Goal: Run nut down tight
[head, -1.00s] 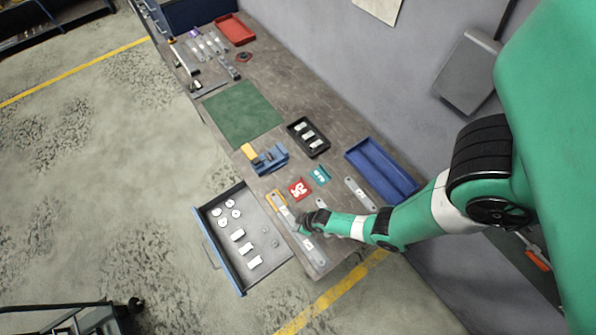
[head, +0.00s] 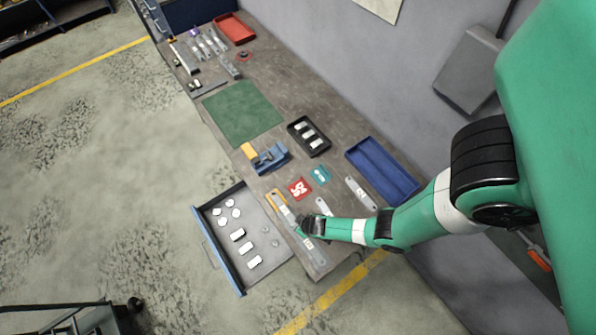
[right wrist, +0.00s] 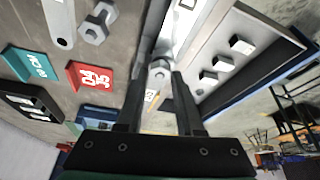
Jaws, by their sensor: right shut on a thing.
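A long galvanized bracket (head: 312,252) lies at the near end of the bench, along its front edge; it also shows as a bright strip in the right wrist view (right wrist: 185,22). My right gripper (head: 304,228) is low over the middle of the bracket. In the right wrist view the right gripper's two dark fingers (right wrist: 163,72) stand on either side of a small grey nut (right wrist: 160,68) and are shut on it, at the bracket. The nut's thread and seating are too small to tell. In the head view the gripper hides the nut. My left gripper is not in view.
An open drawer (head: 222,262) with white discs and blocks juts out below the bench. A loose bolt (right wrist: 95,28) lies near the red card (head: 299,188) and teal card (head: 320,175). A blue tray (head: 378,168) and black tray (head: 309,137) stand behind. The green mat (head: 240,113) is clear.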

